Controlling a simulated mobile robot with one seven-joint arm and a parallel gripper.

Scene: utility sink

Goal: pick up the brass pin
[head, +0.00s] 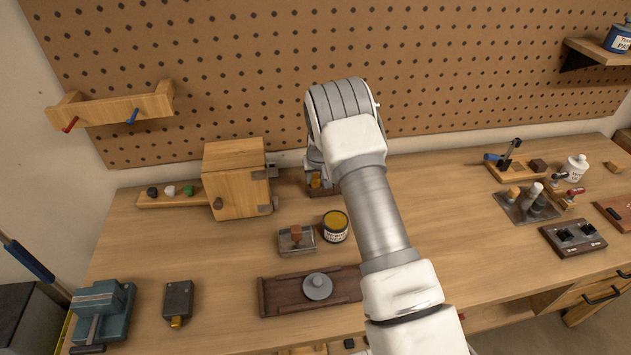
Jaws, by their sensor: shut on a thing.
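My arm reaches over the bench from the front, and my gripper (316,176) points down at the back of the bench, just right of the wooden box. A small brass-coloured piece, which looks like the brass pin (316,182), shows at the fingertips, and the gripper is shut on it. A dark brown wooden block (324,192) is right at the fingertips, partly hidden by my arm. I cannot tell whether the pin is clear of the block or still touching it.
The wooden box (236,178) with metal hinges stands close left of the gripper. A yellow-topped can (335,226) and a small metal block with a red-brown knob (296,239) stand in front. A dark tray (283,296) lies nearer. The pegboard (240,70) rises behind.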

